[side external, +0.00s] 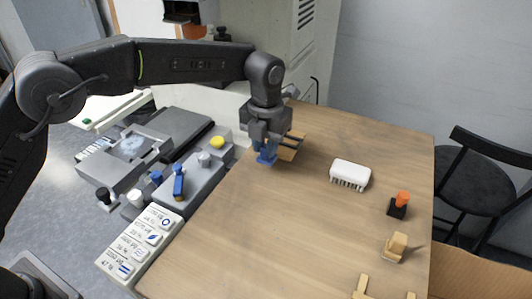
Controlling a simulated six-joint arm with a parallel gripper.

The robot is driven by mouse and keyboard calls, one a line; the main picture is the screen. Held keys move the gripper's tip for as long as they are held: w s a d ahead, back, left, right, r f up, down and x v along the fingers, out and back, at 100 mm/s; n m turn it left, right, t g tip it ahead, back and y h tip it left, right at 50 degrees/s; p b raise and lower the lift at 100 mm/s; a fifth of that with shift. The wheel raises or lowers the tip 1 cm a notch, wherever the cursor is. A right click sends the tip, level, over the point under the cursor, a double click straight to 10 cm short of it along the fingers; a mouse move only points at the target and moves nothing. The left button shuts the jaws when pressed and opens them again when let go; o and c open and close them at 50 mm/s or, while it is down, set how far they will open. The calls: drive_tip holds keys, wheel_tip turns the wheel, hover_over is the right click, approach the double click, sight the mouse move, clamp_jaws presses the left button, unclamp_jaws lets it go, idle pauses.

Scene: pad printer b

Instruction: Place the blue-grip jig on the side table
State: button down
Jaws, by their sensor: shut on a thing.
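My gripper (268,140) is over the back left part of the wooden side table (250,225), pointing down. It is shut on the blue-grip jig (266,154), whose blue part shows just below the fingers. A tan wooden piece (289,151) shows right beside the fingers; I cannot tell whether it belongs to the jig. The fingers hide much of the held part. I cannot tell whether the jig touches the table top.
A white brush (350,174), an orange-topped black piece (399,205) and a tan block (396,246) stand on the table's right side. Tan pieces (361,288) lie at the front. The grey printer bed with knobs (190,180) borders the table's left edge. The table's middle is clear.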

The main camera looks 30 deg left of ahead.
drive_tip(key=shift+f, duration=1.4)
drive_tip(key=shift+f, duration=0.1)
drive_tip(key=shift+f, duration=0.1)
drive_tip(key=c, duration=1)
unclamp_jaws()
drive_tip(key=shift+o, duration=0.2)
wheel_tip(320, 180, up, 12)
drive_tip(key=shift+r, duration=0.2)
